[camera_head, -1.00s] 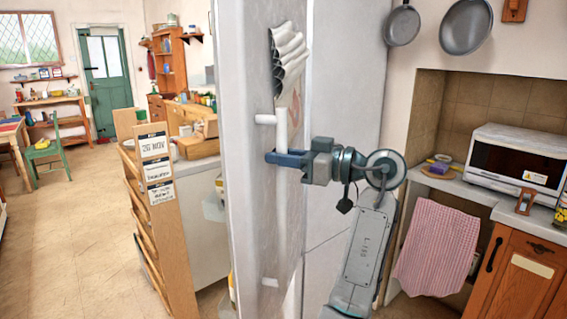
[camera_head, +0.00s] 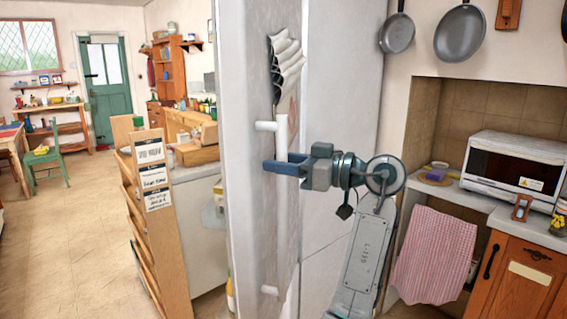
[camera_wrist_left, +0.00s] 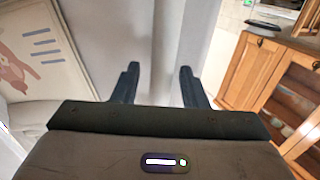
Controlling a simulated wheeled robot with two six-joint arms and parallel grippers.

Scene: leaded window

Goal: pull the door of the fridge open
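The fridge door (camera_head: 258,200) is a pale grey upright panel in the middle of the head view. I cannot tell whether it stands ajar. Its white bar handle (camera_head: 282,135) runs upright, with a short peg (camera_head: 265,126) near the top. My left gripper (camera_head: 278,164) is at handle height, its blue fingers apart and around the bar. In the left wrist view the gripper (camera_wrist_left: 158,84) has its fingers spread on either side of a pale upright band (camera_wrist_left: 168,50), apparently the handle. Whether a finger touches it is unclear. My right gripper is not in view.
A crinkled pale item (camera_head: 287,65) is on the door above the handle. A wooden rack (camera_head: 150,200) with labels stands at left. A white oven (camera_head: 517,165), pink towel (camera_head: 435,252) and wooden cupboard (camera_head: 520,270) are at right. Open floor (camera_head: 70,240) lies at far left.

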